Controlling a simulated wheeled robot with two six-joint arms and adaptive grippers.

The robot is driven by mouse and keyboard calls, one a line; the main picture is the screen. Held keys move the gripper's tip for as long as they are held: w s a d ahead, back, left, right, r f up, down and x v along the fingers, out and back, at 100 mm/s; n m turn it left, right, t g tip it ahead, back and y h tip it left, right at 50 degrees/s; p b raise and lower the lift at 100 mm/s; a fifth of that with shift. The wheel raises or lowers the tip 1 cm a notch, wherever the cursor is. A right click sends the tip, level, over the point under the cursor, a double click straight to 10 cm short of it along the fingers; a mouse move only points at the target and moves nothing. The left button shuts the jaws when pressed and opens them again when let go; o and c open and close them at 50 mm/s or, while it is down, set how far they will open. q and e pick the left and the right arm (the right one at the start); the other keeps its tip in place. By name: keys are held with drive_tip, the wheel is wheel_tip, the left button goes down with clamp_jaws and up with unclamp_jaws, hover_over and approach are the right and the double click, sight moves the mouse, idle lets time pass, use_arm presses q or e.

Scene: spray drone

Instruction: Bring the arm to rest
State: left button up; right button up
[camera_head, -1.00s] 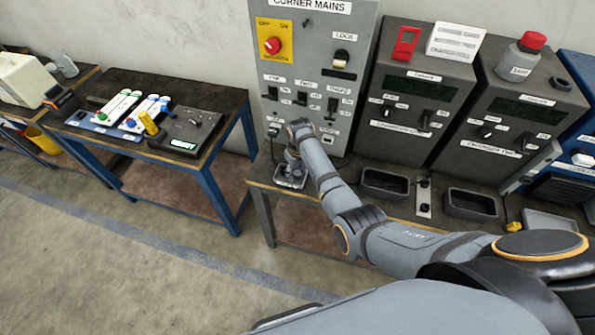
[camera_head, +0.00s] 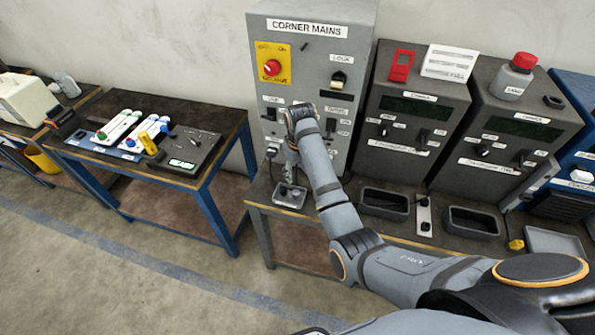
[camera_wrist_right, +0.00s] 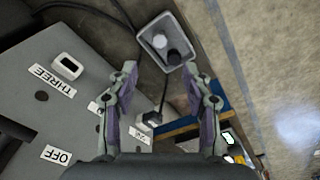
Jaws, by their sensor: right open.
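My right gripper (camera_head: 290,172) is in front of the grey Corner Mains cabinet (camera_head: 312,75), above a small grey tray (camera_head: 290,203) at the bench's left end. The arm partly hides the cabinet's lower switches. In the right wrist view the gripper (camera_wrist_right: 160,78) is open, with nothing between its fingers. The small tray (camera_wrist_right: 148,40) lies beyond the fingertips and holds a dark and a pale plug-like piece. The cabinet face (camera_wrist_right: 60,105) is to the left, with THREE and OFF labels. My left gripper is not in view.
Dark bins (camera_head: 384,203) and two control boxes (camera_head: 415,110) stand right of my arm. A bottle with a red cap (camera_head: 514,77) tops one box. A separate blue-legged table (camera_head: 110,85) holds panels at left. The floor (camera_head: 110,270) in front is clear.

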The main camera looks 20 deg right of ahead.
idle(0.3)
drive_tip(key=s+d+f+m+t, duration=0.1)
drive_tip(key=s+d+f, duration=0.2)
drive_tip(key=s, duration=0.3)
drive_tip(key=s+d+f+m, duration=0.1)
drive_tip(key=s+d+f, duration=0.2)
drive_tip(key=s, duration=0.4)
drive_tip(key=s+d+r+t+h, duration=0.15)
drive_tip(key=s+r, duration=0.25)
drive_tip(key=s, duration=0.9)
wheel_tip(320, 180, down, 28)
drive_tip(key=s+d+m+g, duration=0.1)
drive_tip(key=s+d, duration=0.1)
drive_tip(key=s+d+f+g+b, duration=0.1)
drive_tip(key=s+f, duration=1.5)
drive_tip(key=s, duration=0.2)
drive_tip(key=shift+s+d+f+y, duration=0.15)
drive_tip(key=shift+s+f+y, duration=0.15)
drive_tip(key=shift+y, duration=0.05)
